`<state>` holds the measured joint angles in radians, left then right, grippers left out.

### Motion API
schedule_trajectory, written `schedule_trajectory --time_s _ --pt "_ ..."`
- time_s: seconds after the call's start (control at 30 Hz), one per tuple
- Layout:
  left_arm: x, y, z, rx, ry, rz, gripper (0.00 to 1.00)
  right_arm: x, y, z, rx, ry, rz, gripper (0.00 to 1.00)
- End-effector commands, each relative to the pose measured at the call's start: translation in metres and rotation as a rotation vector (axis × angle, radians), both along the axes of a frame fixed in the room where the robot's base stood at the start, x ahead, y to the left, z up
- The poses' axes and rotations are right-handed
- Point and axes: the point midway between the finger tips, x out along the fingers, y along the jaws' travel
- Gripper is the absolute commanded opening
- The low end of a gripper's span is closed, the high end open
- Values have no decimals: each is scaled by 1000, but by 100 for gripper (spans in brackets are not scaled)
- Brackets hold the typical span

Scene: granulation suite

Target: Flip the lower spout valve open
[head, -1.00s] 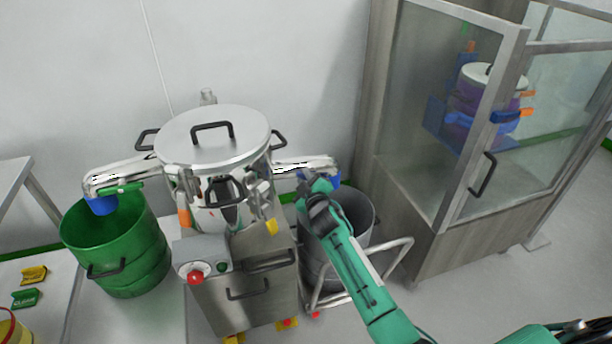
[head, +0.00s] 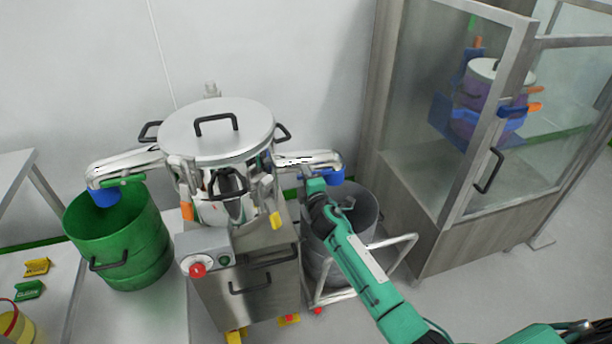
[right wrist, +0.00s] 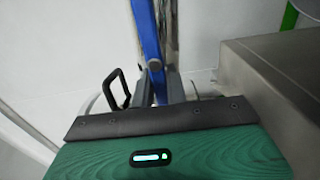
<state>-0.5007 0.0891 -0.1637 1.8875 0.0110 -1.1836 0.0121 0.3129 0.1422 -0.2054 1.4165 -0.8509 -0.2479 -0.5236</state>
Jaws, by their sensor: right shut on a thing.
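The steel granulator (head: 215,135) has two spouts with blue ends. The right spout (head: 305,160) ends in a blue cuff (head: 333,175) above a grey bin. The left spout (head: 125,165) ends over a green bin. My right gripper (head: 312,183) is at the underside of the right spout, beside the blue cuff. It is shut on the valve handle there, which the hand mostly hides. In the right wrist view, the grey fingers (right wrist: 165,92) close at the lower end of a blue part (right wrist: 147,30) with a dark pivot. The left gripper is out of view.
The grey bin (head: 368,215) stands under the right spout on a white-railed trolley (head: 400,250). The green bin (head: 120,240) stands at left. A glazed cabinet (head: 400,190) is to the right. The granulator's steel base (head: 245,305) is close to my right arm.

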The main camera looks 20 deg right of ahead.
Motion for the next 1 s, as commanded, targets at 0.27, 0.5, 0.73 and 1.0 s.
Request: schedule_trajectory --time_s 0.27,0.5,0.73,1.0 --pt "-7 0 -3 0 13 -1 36 0 0 -3 -29 4 0 0" --pt "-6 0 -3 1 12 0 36 -1 0 -3 -30 4 1 0" --pt "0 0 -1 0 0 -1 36 0 0 -2 -29 3 0 36" --pt "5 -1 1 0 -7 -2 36 -2 0 -2 -28 2 0 36"
